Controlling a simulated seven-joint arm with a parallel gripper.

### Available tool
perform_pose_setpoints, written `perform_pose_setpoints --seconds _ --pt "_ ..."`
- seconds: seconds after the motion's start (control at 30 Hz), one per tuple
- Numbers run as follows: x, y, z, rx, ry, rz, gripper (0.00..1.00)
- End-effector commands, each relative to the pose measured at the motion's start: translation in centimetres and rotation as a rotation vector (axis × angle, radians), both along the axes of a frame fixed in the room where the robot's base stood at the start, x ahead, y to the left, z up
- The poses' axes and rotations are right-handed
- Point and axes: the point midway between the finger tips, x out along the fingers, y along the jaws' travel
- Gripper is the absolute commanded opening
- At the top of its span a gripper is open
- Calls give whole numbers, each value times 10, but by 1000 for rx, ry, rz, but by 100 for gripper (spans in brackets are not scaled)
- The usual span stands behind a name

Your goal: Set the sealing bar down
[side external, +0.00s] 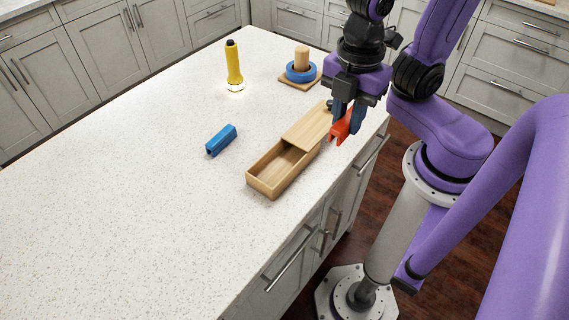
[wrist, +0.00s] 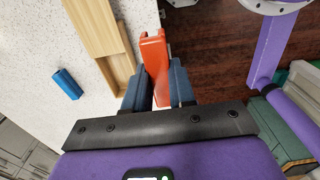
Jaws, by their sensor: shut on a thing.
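An orange-red bar (side external: 340,127), which I take to be the sealing bar, is between the fingers of my gripper (side external: 348,118) in the side view. My gripper is shut on it. In the wrist view the bar (wrist: 154,58) sticks out past both fingertips (wrist: 158,88), over the line between counter and dark floor. In the side view it is just right of the wooden box, near the counter's edge. I cannot tell whether it touches the counter.
The wooden box (side external: 284,176) has a partly slid lid (side external: 306,128). A blue block (side external: 221,140) lies to its left. A lit yellow flashlight (side external: 234,68) and a blue ring on a peg stand (side external: 301,72) stand farther back. The counter's left and front (side external: 120,210) are clear.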

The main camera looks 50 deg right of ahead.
Motion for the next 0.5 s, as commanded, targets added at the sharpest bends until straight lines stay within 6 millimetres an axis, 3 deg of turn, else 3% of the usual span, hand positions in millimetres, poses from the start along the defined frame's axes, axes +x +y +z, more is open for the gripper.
perform_pose_setpoints --seconds 0.23,0.5 --pt "-15 2 0 1 0 -6 0" --pt "8 16 -12 -5 2 -13 0"
